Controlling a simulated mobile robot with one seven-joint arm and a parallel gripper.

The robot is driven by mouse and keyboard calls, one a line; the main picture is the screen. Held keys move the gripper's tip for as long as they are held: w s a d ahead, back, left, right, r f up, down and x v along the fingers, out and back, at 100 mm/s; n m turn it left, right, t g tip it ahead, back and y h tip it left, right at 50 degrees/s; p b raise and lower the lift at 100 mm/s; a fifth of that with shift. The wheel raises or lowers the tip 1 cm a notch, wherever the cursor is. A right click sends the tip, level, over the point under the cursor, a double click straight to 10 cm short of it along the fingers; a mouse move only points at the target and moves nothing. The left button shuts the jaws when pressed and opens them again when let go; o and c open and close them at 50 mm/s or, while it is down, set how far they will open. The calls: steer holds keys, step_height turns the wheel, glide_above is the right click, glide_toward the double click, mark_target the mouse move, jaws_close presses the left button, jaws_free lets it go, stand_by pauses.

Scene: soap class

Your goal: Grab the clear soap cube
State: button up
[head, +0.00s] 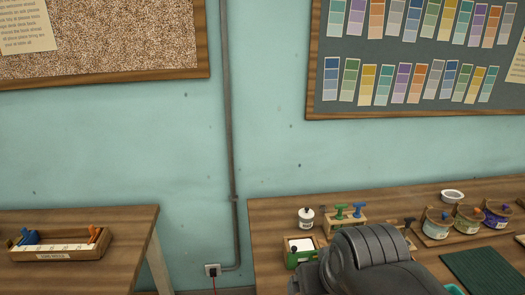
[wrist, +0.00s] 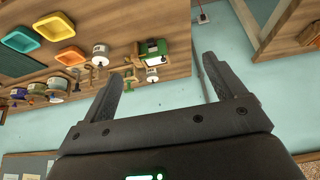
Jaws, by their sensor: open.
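I cannot make out a clear soap cube in either view. My gripper (wrist: 162,66) shows in the wrist view with its two dark fingers wide apart and nothing between them. Beyond the fingertips, the wrist view shows the wooden workbench (wrist: 182,62) upside down. In the head view this workbench (head: 275,215) is at the lower right, and my dark arm covers part of it. The gripper itself does not show in the head view.
A green box (head: 300,246) with a white top, a white jar (head: 306,217) and a rack of stamps (head: 345,217) stand near the arm. Jars in a wooden holder (head: 435,240) and a green mat (head: 483,272) are farther right. A tray (head: 60,247) sits on the left table.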

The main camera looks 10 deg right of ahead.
steer(key=c, duration=0.8)
steer(key=shift+c, duration=0.2)
steer(key=shift+w, duration=0.1)
steer(key=w+d+r+g, duration=0.15)
steer(key=w+d, duration=0.25)
steer(key=w, duration=0.7)
steer(key=w+d+f+g, duration=0.1)
steer(key=w+d+f, duration=0.2)
steer(key=w, duration=0.3)
steer(key=w+d+f+m+g, duration=0.1)
steer(key=w+d+f, duration=0.2)
steer(key=w+f, duration=0.15)
steer(key=w+d+f+g, duration=0.1)
steer(key=w+d+f, duration=0.1)
steer(key=w+d, duration=0.35)
steer(key=w+d+f+g, duration=0.1)
steer(key=w+d+f, duration=0.3)
steer(key=w+f, duration=0.45)
steer(key=f, duration=0.4)
steer(key=s+f, duration=0.1)
steer(key=f, duration=0.3)
steer(key=s+f, duration=0.1)
steer(key=f, duration=0.3)
steer(key=shift+d, duration=0.2)
